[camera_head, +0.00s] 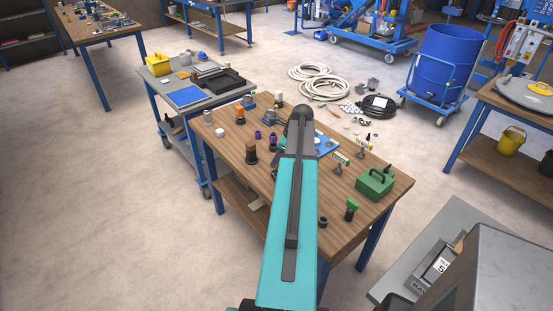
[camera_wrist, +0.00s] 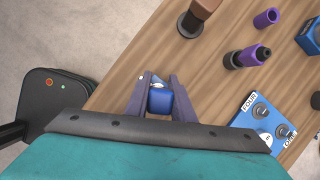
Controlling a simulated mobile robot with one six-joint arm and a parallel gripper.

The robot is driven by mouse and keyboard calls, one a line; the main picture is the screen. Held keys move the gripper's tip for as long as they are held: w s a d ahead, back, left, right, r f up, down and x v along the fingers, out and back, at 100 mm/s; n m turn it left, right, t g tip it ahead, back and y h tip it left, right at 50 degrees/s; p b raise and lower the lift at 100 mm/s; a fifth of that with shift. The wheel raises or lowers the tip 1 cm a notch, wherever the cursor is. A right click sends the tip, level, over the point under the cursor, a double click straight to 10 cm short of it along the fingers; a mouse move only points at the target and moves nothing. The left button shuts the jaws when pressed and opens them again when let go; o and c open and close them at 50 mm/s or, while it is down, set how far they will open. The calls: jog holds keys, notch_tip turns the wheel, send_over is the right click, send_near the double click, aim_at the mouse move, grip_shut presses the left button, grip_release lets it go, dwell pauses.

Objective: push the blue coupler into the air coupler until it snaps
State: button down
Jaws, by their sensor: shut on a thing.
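In the wrist view my gripper (camera_wrist: 160,85) is shut on a blue block-like piece, the blue coupler (camera_wrist: 160,101), which sits between its two fingers. I cannot pick out the air coupler with certainty. A blue plate (camera_wrist: 251,119) with round metal fittings and labels "FOUR" and "ONE" lies to the lower right of the gripper, apart from it. This plate also shows partly behind my arm in the head view (camera_head: 326,146).
The wooden table (camera_head: 350,222) holds purple fittings (camera_wrist: 249,56), a brown-topped cylinder (camera_wrist: 198,17), a green box (camera_head: 375,183) and small labelled stands. A grey cart (camera_head: 228,88) stands behind it at the left. The table's front-left part has free room.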

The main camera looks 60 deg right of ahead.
jog(key=shift+f, duration=1)
jog(key=c, duration=1.4)
grip_release()
jog(key=shift+c, duration=0.2)
jog(key=shift+s+r+b, duration=0.1)
jog(key=shift+b, duration=0.2)
jog(key=b+v, duration=0.3)
jog(key=v, duration=1)
jog(key=shift+r, duration=0.35)
